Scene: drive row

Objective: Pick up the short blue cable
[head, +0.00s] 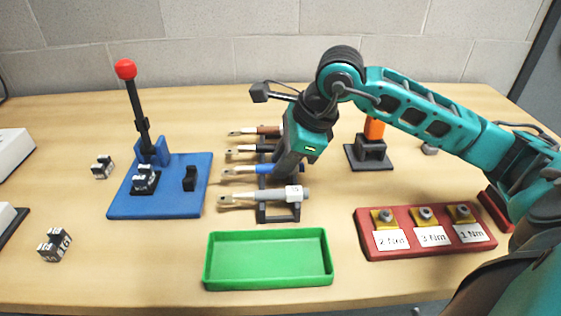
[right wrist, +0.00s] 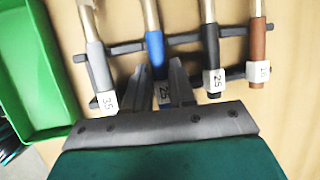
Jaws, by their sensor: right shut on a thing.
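The short blue cable (head: 243,170) lies on the dark cable rack, between a black cable and a grey cable. It also shows in the right wrist view (right wrist: 155,48), with a white label near its end. My right gripper (head: 285,168) is over the rack from above. In the right wrist view its fingers (right wrist: 164,80) are on both sides of the blue cable, closed on it by the label. The cable still lies level with the rack bars. My left gripper is out of view.
Grey (head: 265,196), black (head: 250,149) and brown (head: 257,132) cables lie close beside on the rack (head: 278,215). A green tray (head: 267,284) is empty in front. A blue base with a red-knobbed lever (head: 125,69) stands left, a red torque block (head: 425,250) right.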

